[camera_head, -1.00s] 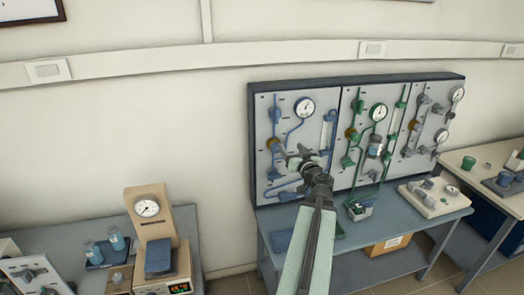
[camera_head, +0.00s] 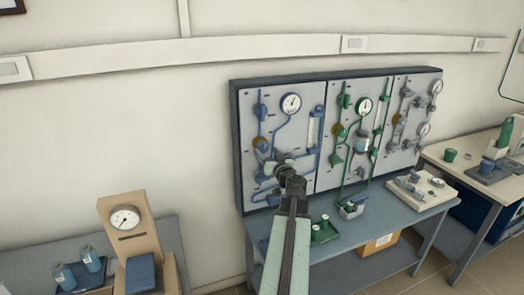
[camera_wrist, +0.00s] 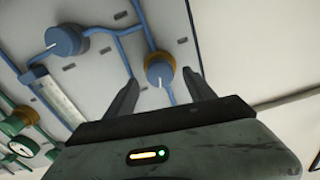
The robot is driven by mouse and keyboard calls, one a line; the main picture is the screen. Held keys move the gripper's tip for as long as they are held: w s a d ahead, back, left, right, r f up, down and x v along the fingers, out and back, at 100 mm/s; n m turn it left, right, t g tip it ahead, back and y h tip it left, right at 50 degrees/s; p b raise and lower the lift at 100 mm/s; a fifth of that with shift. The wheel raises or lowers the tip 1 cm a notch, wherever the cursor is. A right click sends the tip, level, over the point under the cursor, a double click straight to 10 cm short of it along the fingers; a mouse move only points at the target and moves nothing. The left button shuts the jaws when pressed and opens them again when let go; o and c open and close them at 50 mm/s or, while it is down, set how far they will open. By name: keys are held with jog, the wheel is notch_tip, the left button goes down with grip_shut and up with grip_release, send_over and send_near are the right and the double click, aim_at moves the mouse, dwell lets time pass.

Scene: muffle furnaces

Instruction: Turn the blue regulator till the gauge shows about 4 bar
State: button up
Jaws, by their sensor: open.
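The blue regulator (camera_head: 261,143) is a round knob with an orange-brown ring on the left panel (camera_head: 308,165) of the wall rig. In the wrist view the blue regulator (camera_wrist: 160,70) shows a white mark and lies between my two fingers in the picture. My gripper (camera_head: 272,160) is open and empty in front of the left panel. Its fingers also show apart in the wrist view (camera_wrist: 161,76). I cannot tell how far the fingertips are from the knob. The round white gauge (camera_head: 291,103) sits above and right of the regulator; its reading is too small to tell.
Another blue knob (camera_wrist: 62,40) sits on the same pipework. A green-piped panel (camera_head: 352,125) and a grey-piped panel (camera_head: 412,125) stand to the right. The blue-grey bench (camera_head: 385,222) below carries green parts (camera_head: 322,230) and a small tray (camera_head: 352,210).

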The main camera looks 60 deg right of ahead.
aim_at(264, 149)
jog(key=x, duration=0.4)
jog(key=shift+a, duration=0.1)
grip_shut()
jog(key=c, duration=1.4)
grip_release()
jog(key=shift+s+m, duration=0.1)
jog(key=shift+m, duration=1.1)
jog(key=shift+o, duration=0.2)
jog(key=o, duration=1.4)
jog(key=shift+c, duration=0.2)
jog(key=v, duration=0.7)
jog(key=shift+s+a, duration=0.2)
jog(key=shift+s, duration=0.1)
